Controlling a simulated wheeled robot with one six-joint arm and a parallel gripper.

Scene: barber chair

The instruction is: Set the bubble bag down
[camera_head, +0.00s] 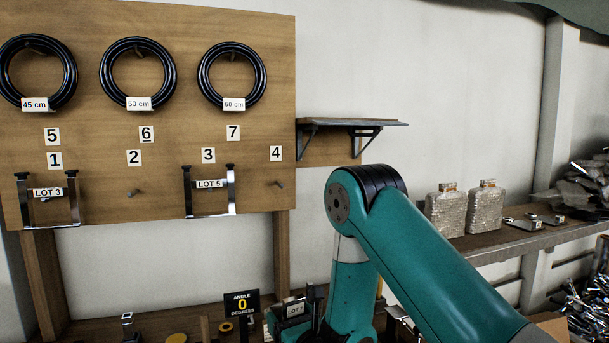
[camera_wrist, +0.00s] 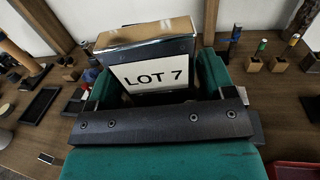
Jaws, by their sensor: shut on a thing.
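Two bubble bags stand upright side by side on the shelf at right in the head view: the left one (camera_head: 446,211) and the right one (camera_head: 486,208). My gripper (camera_wrist: 158,76) is shut on a LOT 7 piece (camera_wrist: 150,43), a shiny-topped item with a white label, seen between the teal fingers in the wrist view. The LOT 7 label also shows low in the head view, beside my arm, well left of and below the bags. No bubble bag shows in the gripper. My arm hides much of the area around it.
Hooks on a wooden board (camera_head: 110,130) hold black rings and the LOT 3 (camera_head: 48,205) and LOT 5 (camera_head: 211,195) frames. The right shelf (camera_head: 520,237) also holds small metal parts. An angle sign (camera_head: 242,303) stands near the gripper. Small holders and trays crowd the bench (camera_wrist: 275,108).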

